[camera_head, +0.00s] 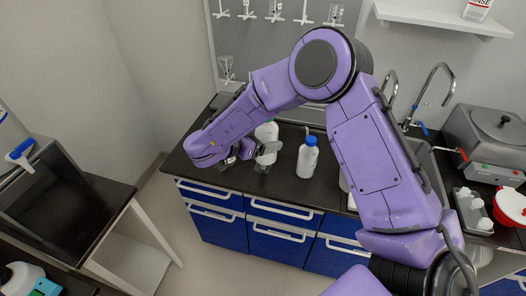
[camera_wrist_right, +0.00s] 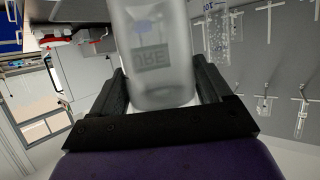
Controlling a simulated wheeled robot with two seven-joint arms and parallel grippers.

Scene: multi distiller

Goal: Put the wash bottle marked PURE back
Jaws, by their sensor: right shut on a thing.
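The wash bottle marked PURE (camera_wrist_right: 150,50) is a translucent white bottle with dark lettering, part of which reads "URE", in the right wrist view. My right gripper (camera_wrist_right: 160,82) is shut on it, with a black finger on each side. In the head view, this bottle (camera_head: 267,133) stands roughly upright over the black counter, partly hidden by my right gripper (camera_head: 262,152). I cannot tell whether its base touches the counter. My left gripper is not in view.
A white bottle with a blue cap (camera_head: 307,160) stands on the counter (camera_head: 225,178) just right of the held bottle. A sink with taps (camera_head: 435,85) lies to the right. A shelf (camera_head: 445,19) holding a bottle marked RINSE (camera_head: 478,9) is at upper right.

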